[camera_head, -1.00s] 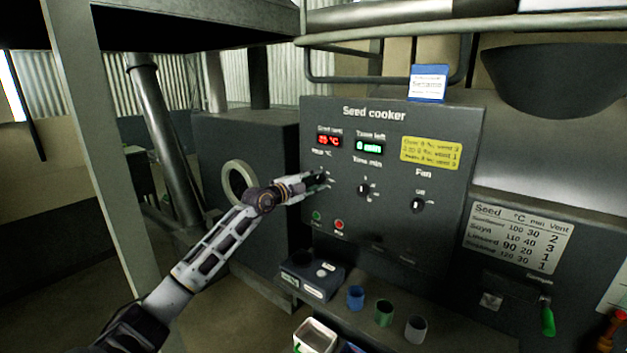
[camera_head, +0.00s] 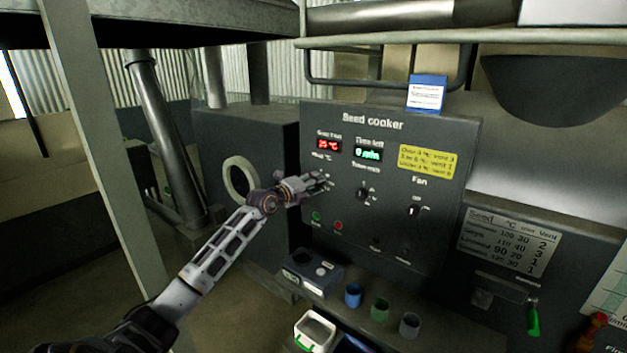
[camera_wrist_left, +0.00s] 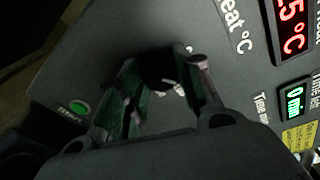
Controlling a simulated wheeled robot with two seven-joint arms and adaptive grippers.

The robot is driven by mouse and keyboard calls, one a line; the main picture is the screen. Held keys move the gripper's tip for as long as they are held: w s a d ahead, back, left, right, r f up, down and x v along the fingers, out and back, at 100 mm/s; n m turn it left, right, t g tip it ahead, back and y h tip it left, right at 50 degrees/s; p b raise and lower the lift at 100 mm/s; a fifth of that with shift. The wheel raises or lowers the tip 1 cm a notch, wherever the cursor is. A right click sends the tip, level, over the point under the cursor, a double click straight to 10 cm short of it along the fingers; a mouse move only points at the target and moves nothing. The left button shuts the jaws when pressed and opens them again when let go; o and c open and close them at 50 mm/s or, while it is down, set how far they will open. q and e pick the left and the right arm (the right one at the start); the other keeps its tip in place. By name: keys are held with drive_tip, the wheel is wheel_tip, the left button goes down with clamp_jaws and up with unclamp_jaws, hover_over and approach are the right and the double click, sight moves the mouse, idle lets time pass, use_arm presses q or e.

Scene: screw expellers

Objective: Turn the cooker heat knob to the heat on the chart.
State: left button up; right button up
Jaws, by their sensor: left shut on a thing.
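The seed cooker panel (camera_head: 385,240) is dark grey and upright. My left gripper (camera_head: 322,182) is at the heat knob on the panel's left side, below the red display (camera_head: 328,145), which reads about 25 °C. In the left wrist view its fingers (camera_wrist_left: 165,95) stand on both sides of the dark heat knob (camera_wrist_left: 158,68), shut on it. The fingers hide much of the knob and its scale, so its pointer cannot be read. The chart (camera_head: 507,243) at the right lists seeds with °C, minutes and vent. A blue-and-white card (camera_head: 427,94) stands on the panel top. My right gripper is out of view.
The time knob (camera_head: 363,195) and fan knob (camera_head: 413,211) are to the right. A green button (camera_head: 316,216) and red button (camera_head: 338,225) sit below. Blue (camera_head: 353,295), green (camera_head: 380,309) and grey (camera_head: 410,325) cups stand on the ledge. A grey post (camera_head: 95,150) is at left.

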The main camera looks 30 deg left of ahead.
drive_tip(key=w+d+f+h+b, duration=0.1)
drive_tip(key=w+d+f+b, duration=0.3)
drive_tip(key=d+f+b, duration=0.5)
use_arm(q)
drive_tip(key=shift+d+f+m+t+y+b, duration=0.15)
drive_tip(key=shift+m+y+b, duration=0.35)
drive_tip(key=shift+m+b, duration=2.3)
drive_tip(key=shift+d+f+m+t+y+b, duration=0.1)
drive_tip(key=shift+m+t+y+b, duration=0.3)
drive_tip(key=shift+m, duration=4.6)
drive_tip(key=shift+d+f+m+t+y+b, duration=0.15)
drive_tip(key=shift+m+y+b, duration=0.45)
drive_tip(key=shift+m+b, duration=2.3)
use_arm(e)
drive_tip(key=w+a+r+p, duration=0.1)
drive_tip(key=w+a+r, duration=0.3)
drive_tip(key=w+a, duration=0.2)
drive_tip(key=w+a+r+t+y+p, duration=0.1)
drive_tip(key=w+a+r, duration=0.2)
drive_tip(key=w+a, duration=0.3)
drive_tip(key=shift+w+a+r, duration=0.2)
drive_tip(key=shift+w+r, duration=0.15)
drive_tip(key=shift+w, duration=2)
use_arm(q)
drive_tip(key=shift+m, duration=1)
